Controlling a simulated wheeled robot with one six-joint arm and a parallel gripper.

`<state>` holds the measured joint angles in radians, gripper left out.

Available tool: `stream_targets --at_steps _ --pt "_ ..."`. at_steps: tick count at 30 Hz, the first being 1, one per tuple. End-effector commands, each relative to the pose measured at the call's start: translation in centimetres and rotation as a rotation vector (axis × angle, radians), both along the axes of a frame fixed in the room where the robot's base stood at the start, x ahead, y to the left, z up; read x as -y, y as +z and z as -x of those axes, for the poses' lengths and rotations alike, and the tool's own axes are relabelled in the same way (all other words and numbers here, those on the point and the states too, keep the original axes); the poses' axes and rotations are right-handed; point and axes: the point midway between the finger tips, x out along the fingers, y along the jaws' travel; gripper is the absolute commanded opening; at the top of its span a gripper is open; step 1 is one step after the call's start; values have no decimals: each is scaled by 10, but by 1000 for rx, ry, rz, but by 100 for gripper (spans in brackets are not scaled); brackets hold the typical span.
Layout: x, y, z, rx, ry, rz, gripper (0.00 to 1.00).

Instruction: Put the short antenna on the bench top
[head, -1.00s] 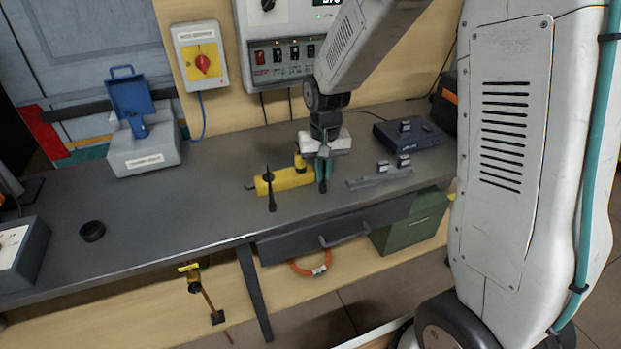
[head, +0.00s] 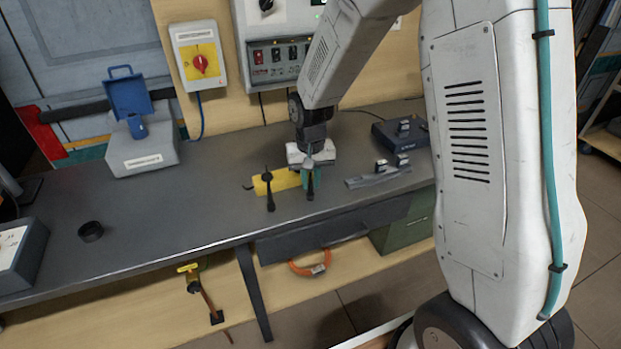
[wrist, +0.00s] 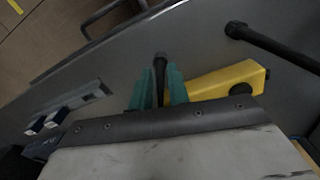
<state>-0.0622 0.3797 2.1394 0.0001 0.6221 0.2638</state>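My gripper (head: 310,176) has teal fingers, shut on a black stub, which I take to be the short antenna (head: 310,188). In the wrist view the antenna (wrist: 160,68) stands between the two fingers (wrist: 159,92), its rounded end pointing away from my wrist. It is roughly upright over the bench top (head: 190,205), near the front edge. I cannot tell whether its lower end touches the bench.
A yellow device (head: 264,184) lies just behind and left of my gripper. A grey rail with small blocks (head: 375,178) lies to the right, with a dark blue box (head: 385,136) behind. A black ring (head: 91,231) is far left. The bench middle-left is clear.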

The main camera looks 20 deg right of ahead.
Motion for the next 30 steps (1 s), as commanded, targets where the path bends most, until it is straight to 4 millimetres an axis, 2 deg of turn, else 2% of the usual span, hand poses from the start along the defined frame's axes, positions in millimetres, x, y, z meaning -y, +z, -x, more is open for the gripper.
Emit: stream_targets --at_steps 9,13,17,24,30 --pt "0 1 0 0 0 0 29" --pt "0 10 0 2 0 0 29" --pt "0 32 -1 5 0 0 29" --pt "0 85 0 4 0 0 29" --pt "0 114 0 2 0 -1 29"
